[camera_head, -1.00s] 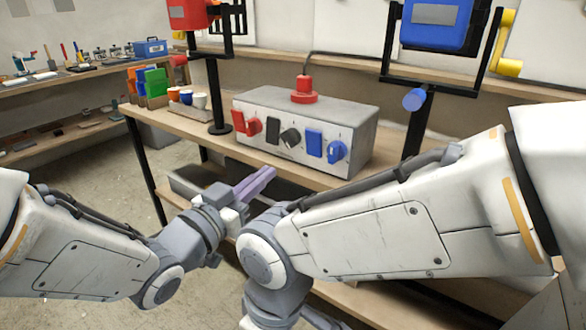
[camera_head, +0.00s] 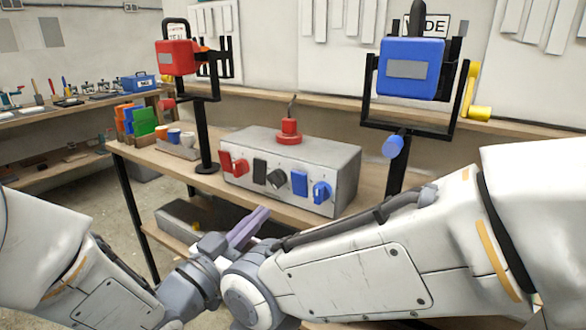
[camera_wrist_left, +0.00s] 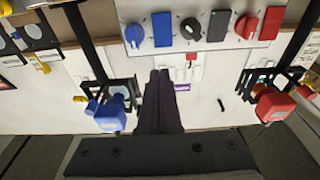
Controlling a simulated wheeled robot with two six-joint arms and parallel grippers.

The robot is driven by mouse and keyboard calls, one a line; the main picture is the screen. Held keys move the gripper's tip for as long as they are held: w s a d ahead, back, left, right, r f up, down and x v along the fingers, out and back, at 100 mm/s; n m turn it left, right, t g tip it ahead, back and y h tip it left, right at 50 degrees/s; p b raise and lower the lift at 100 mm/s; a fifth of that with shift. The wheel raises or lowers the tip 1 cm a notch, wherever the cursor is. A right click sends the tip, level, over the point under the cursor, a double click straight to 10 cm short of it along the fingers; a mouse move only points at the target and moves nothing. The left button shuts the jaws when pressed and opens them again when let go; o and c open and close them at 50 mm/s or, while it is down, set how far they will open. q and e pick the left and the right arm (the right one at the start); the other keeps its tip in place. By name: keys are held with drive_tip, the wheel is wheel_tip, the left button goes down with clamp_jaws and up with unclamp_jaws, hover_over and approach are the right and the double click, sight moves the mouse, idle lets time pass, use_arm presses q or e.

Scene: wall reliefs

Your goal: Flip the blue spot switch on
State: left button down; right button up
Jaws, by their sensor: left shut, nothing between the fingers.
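The grey control box (camera_head: 240,135) stands on the wooden bench. Its front has a blue rocker switch (camera_head: 299,183) beside a blue knob (camera_head: 321,192) at its right end. In the left wrist view, upside down, the blue rocker (camera_wrist_left: 162,29) and blue knob (camera_wrist_left: 134,35) show at the top.
A black rocker (camera_head: 260,171), a black knob (camera_head: 277,179), a red rocker (camera_head: 226,161) and a red knob (camera_head: 240,167) share the box front. A red lamp (camera_head: 176,57) stands left. Cups (camera_head: 188,139) sit on the bench.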

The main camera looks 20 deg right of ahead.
sight(300, 174)
use_arm(q)
drive_tip(key=p+x, duration=0.5)
drive_tip(key=x, duration=0.7)
drive_tip(key=shift+w+d+p, duration=0.15)
drive_tip(key=shift+d+p, duration=0.1)
drive_tip(key=shift+p, duration=0.05)
